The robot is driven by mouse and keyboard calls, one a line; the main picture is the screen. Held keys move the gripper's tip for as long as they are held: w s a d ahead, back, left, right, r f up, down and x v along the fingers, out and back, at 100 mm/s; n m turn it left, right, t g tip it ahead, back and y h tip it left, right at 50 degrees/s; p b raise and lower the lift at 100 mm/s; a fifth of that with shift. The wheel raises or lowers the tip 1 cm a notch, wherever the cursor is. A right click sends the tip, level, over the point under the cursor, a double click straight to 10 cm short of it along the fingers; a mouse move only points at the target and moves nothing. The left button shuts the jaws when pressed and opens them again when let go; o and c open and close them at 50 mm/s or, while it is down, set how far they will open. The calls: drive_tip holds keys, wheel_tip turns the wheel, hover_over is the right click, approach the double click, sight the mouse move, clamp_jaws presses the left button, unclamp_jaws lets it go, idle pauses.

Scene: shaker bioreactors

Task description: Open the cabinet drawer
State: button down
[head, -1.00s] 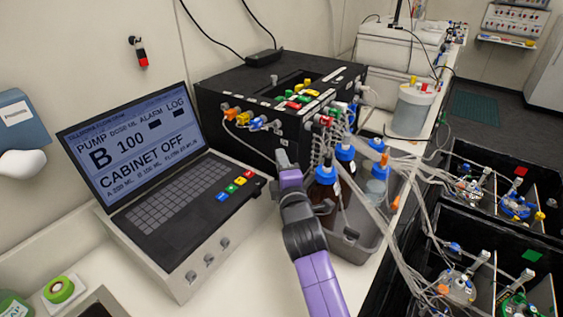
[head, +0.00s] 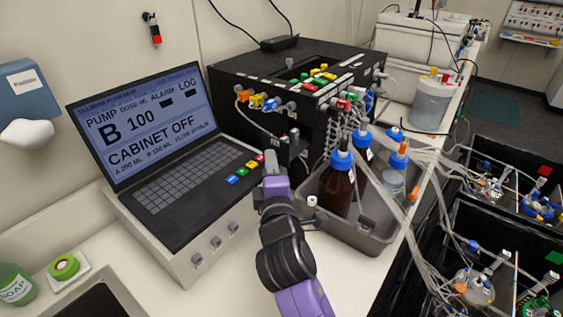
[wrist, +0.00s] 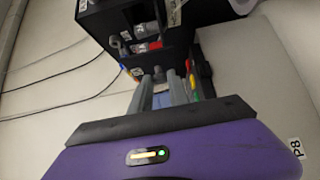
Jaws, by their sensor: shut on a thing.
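The black cabinet (head: 232,90) stands behind and to the right of the laptop console, with coloured blocks on its top and fittings and tubes at its front. My gripper (head: 269,163) is just in front of it, right of the console's coloured buttons. The fingers (wrist: 165,92) are close together on a small grey piece, apparently the drawer handle; its outline is mostly hidden. The wrist view shows a dark compartment (wrist: 112,18) with grey and red items beyond the fingertips. I cannot tell clearly how far the drawer is out.
The console (head: 165,185) reads "CABINET OFF". A grey tray (head: 345,228) with a brown bottle (head: 337,190) and other blue-capped bottles stands close right of my arm. Tubes run right to black bays (head: 440,240).

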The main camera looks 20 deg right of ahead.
drive_tip(key=shift+f, duration=0.1)
drive_tip(key=c, duration=1.3)
unclamp_jaws()
drive_tip(key=s, duration=0.2)
drive_tip(key=s+b, duration=0.1)
drive_tip(key=s, duration=0.2)
drive_tip(key=s+a, duration=0.1)
drive_tip(key=s, duration=0.1)
drive_tip(key=shift+s+a+b, duration=0.1)
drive_tip(key=shift+s+b, duration=0.25)
